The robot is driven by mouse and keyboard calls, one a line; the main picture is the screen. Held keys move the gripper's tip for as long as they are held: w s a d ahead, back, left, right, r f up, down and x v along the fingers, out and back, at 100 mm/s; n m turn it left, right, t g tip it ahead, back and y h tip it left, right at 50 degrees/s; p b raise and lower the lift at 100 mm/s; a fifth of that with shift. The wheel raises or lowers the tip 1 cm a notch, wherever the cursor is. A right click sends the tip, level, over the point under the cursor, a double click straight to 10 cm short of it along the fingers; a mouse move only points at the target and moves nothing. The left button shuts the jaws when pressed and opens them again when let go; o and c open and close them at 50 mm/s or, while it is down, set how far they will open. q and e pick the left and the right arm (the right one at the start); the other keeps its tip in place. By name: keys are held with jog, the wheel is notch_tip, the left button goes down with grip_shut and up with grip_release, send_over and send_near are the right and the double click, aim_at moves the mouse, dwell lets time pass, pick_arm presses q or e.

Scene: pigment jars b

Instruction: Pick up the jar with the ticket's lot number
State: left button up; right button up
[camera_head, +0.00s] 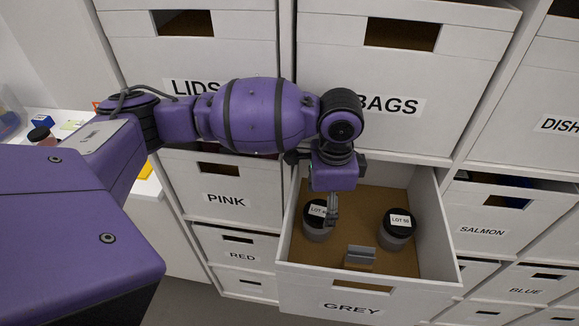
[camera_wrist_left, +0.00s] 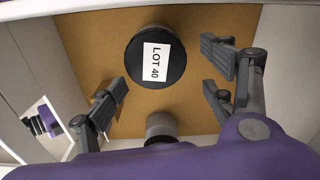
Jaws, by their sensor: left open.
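Two jars with black lids stand in the open GREY drawer (camera_head: 300,262). The left jar (camera_head: 318,232) is partly hidden by my gripper in the head view; its lid label is cut off there. In the left wrist view a jar (camera_wrist_left: 155,60) reads LOT 40. The right jar (camera_head: 397,235) has a label starting LOT, its number too small to read surely; a second jar (camera_wrist_left: 161,124) shows partly in the wrist view. My left gripper (camera_head: 333,210) points down into the drawer beside the left jar, open and empty. No readable ticket shows.
Drawer walls enclose the jars closely. Closed drawers PINK (camera_head: 226,200), RED (camera_head: 242,255), and SALMON (camera_head: 482,230) surround it. A counter with small items (camera_head: 72,125) is at left.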

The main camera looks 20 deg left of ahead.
aim_at(322, 214)
pick_arm(q)
jog(key=shift+s, duration=0.25)
jog(key=shift+s+f, duration=0.15)
jog(key=shift+f, duration=0.1)
jog(key=shift+s+a+f, duration=0.1)
jog(key=shift+f, duration=0.5)
jog(key=shift+s+a+f, duration=0.1)
jog(key=shift+f, duration=0.45)
jog(key=f+b, duration=0.2)
jog(key=f, duration=0.3)
jog(key=shift+a+f, duration=0.1)
jog(key=shift+a, duration=0.1)
jog(key=shift+w+r, duration=0.1)
jog(key=shift+r, duration=0.2)
jog(key=shift+c, duration=0.5)
jog(key=shift+w+r, duration=0.1)
jog(key=c, duration=1.2)
pick_arm(e)
jog(key=shift+s+d+f, duration=0.15)
jog(key=shift+s+f, duration=0.2)
jog(key=shift+f, duration=0.15)
jog(key=shift+s+d+f, duration=0.1)
jog(key=shift+s+f, duration=0.2)
jog(key=shift+f, duration=0.2)
